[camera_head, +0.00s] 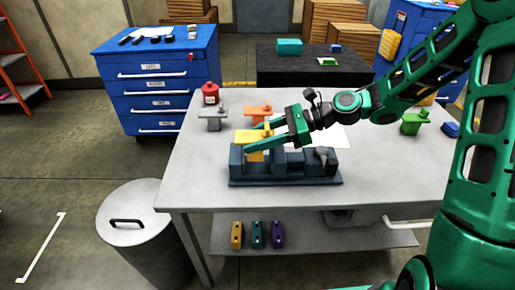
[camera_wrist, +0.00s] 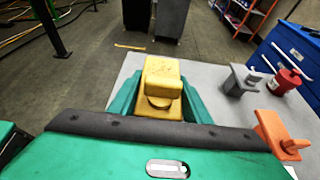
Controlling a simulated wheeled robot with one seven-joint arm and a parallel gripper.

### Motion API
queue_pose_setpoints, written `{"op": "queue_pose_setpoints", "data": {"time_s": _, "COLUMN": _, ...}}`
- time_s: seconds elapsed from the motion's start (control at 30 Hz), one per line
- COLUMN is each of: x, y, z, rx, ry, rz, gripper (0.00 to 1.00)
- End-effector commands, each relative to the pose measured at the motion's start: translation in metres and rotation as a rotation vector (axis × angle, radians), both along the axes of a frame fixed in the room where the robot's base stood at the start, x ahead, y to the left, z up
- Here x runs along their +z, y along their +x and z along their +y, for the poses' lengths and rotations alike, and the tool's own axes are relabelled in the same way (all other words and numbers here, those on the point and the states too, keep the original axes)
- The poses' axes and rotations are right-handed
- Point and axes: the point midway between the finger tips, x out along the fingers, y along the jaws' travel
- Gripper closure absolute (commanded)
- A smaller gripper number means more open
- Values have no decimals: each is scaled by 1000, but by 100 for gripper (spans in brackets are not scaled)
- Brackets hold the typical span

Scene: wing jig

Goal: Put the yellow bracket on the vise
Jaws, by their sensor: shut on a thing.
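The yellow bracket (camera_head: 249,138) is between the fingers of my gripper (camera_head: 256,138), which is shut on it. It also shows in the wrist view (camera_wrist: 162,84), held between the two green fingers. The dark blue vise (camera_head: 286,166) stands near the front of the grey table. In the head view the bracket is at the vise's left end, over or at the jaws there. I cannot tell whether it touches the vise. The vise is not seen in the wrist view.
A grey bracket (camera_head: 213,117) and an orange bracket (camera_head: 259,110) stand behind the vise, with a red bottle (camera_head: 210,93) further back. A green bracket (camera_head: 414,121) stands at the right. White paper (camera_head: 333,136) lies behind the vise. The table's front left is clear.

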Motion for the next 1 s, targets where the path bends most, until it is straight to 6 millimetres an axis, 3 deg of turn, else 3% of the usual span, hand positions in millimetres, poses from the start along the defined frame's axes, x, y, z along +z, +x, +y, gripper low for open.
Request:
{"op": "queue_pose_setpoints", "data": {"time_s": 0.27, "x": -12, "y": 12, "z": -5, "rx": 1, "ry": 1, "rz": -1, "gripper": 93}}
{"op": "queue_pose_setpoints", "data": {"time_s": 0.53, "x": -45, "y": 11, "z": -4, "rx": 1, "ry": 2, "rz": 2, "gripper": 93}}
{"op": "queue_pose_setpoints", "data": {"time_s": 0.87, "x": -49, "y": 11, "z": -5, "rx": 1, "ry": 1, "rz": -2, "gripper": 93}}
{"op": "queue_pose_setpoints", "data": {"time_s": 0.9, "x": -50, "y": 11, "z": -5, "rx": 0, "ry": 0, "rz": -1, "gripper": 54}}
{"op": "queue_pose_setpoints", "data": {"time_s": 0.97, "x": -49, "y": 12, "z": -5, "rx": 0, "ry": 0, "rz": -1, "gripper": 40}}
{"op": "queue_pose_setpoints", "data": {"time_s": 1.0, "x": -49, "y": 12, "z": -5, "rx": 0, "ry": 0, "rz": -1, "gripper": 38}}
